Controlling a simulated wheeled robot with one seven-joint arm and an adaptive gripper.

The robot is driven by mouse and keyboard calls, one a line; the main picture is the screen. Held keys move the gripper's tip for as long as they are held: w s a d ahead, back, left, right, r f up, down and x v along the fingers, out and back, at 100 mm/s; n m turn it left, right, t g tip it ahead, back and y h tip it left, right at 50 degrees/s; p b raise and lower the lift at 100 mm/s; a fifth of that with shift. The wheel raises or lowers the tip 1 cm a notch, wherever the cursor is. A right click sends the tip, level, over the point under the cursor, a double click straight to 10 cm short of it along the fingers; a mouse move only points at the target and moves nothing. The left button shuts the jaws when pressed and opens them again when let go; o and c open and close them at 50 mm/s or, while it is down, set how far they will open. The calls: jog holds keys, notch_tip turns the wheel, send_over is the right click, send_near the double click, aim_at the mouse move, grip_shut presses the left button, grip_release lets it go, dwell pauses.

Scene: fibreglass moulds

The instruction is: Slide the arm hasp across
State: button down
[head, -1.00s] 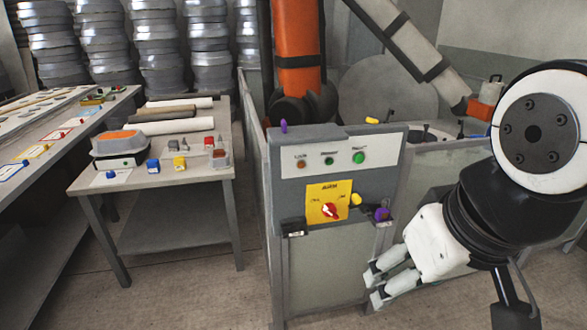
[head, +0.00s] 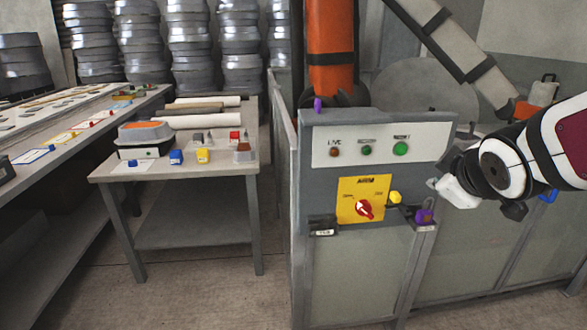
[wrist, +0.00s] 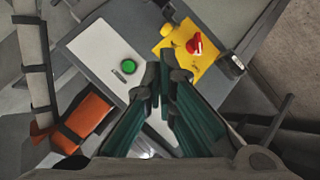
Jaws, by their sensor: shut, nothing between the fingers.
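The grey control panel (head: 380,125) has a yellow plate (head: 353,212) marked ARM with a red rotary switch (head: 364,209). At the plate's right edge are a yellow knob (head: 395,197) and a dark hasp-like bar (head: 409,211). A purple block (head: 424,216) sits at the bar's right end. My gripper (head: 436,184) is shut and empty, right of the panel's lower right side, at about the knob's height in the picture. In the wrist view its fingertips (wrist: 160,75) lie between the green button (wrist: 128,67) and the yellow plate (wrist: 198,52); the yellow knob (wrist: 167,30) shows beyond them.
A grey fence (head: 283,170) runs back from the panel's left. A workbench (head: 190,170) with small coloured blocks stands further left. The floor before the panel is clear.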

aim_at(390, 204)
jog(key=w+d+f+n+t+y+b, duration=0.35)
jog(key=w+f+n+b, duration=0.35)
jog(key=w+f, duration=0.35)
notch_tip(390, 204, down, 9)
jog(key=w+a+n+t+y+b, duration=0.1)
jog(key=n+t+y+b, duration=0.2)
jog(key=n+y+b, duration=0.3)
jog(key=shift+w+a+r+n+b, duration=0.25)
jog(key=shift+w+n+b, duration=0.15)
jog(key=shift+n+b, duration=0.55)
jog(key=shift+w, duration=0.1)
jog(key=shift+w+d+b, duration=0.15)
jog(key=shift+w+b, duration=0.9)
jog(key=shift+w, duration=3.6)
